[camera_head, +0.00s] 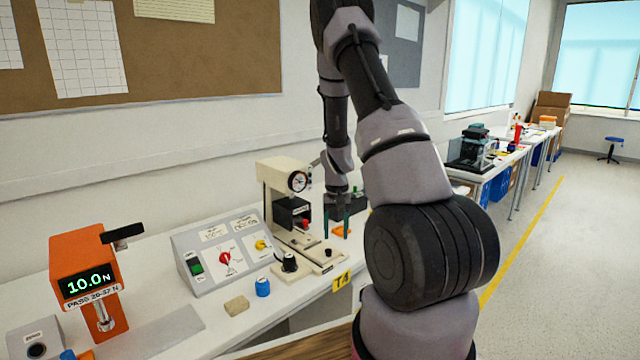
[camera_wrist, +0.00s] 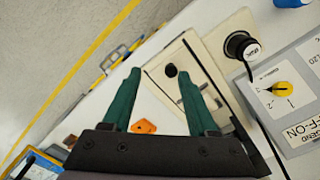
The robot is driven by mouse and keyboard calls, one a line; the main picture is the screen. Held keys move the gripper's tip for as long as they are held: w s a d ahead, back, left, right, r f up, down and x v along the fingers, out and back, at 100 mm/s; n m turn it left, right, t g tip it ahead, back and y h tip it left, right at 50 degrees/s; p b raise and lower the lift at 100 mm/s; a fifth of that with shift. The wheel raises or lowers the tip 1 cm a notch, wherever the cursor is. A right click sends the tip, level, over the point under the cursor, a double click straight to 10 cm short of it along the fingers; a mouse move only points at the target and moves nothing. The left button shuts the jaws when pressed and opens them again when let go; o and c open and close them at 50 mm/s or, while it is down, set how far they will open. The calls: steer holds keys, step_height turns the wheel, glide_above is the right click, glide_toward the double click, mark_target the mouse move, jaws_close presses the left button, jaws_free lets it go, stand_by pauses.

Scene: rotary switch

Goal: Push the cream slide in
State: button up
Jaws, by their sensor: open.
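The cream slide (camera_head: 317,253) is a flat plate with a small black knob, at the front of the cream press (camera_head: 277,180) on the bench. In the wrist view the cream slide (camera_wrist: 188,58) and its black knob (camera_wrist: 171,70) lie just beyond and between my fingertips. My gripper (camera_head: 338,224) has green fingers pointing down beside the press, close to the slide. In the wrist view my gripper (camera_wrist: 159,76) is open, with nothing between the fingers. I cannot tell whether a finger touches the slide. My arm hides part of the bench to the right.
A black dial (camera_head: 289,262) on a cream base stands left of the slide. A grey control panel (camera_head: 222,250), a blue cap (camera_head: 263,287) and an orange force gauge (camera_head: 85,280) are further left. An orange piece (camera_wrist: 144,127) lies near my fingers.

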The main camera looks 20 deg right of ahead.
mark_target(321, 251)
step_height(321, 251, down, 7)
steer(key=shift+f, duration=0.1)
steer(key=w, duration=0.2)
steer(key=w+a, duration=0.1)
steer(key=w, duration=0.1)
steer(key=w+a, duration=0.1)
steer(key=w, duration=0.1)
steer(key=shift+w+a+f, duration=0.15)
steer(key=shift+w, duration=0.2)
steer(key=s, duration=0.2)
steer(key=s+d, duration=0.1)
steer(key=s, duration=0.1)
steer(key=s+d, duration=0.1)
steer(key=s, duration=0.1)
steer(key=shift+s+d+r, duration=0.2)
steer(key=shift+s+r, duration=0.05)
steer(key=shift+s, duration=0.15)
steer(key=s+a+r, duration=0.2)
steer(key=r, duration=0.6)
steer(key=s+a+r+t+y, duration=0.1)
steer(key=s+a+r, duration=0.1)
steer(key=r, duration=0.7)
steer(key=s+a+r+t, duration=0.1)
steer(key=a+r, duration=0.3)
steer(key=r, duration=0.5)
steer(key=shift+s, duration=0.55)
steer(key=shift+a+r, duration=0.1)
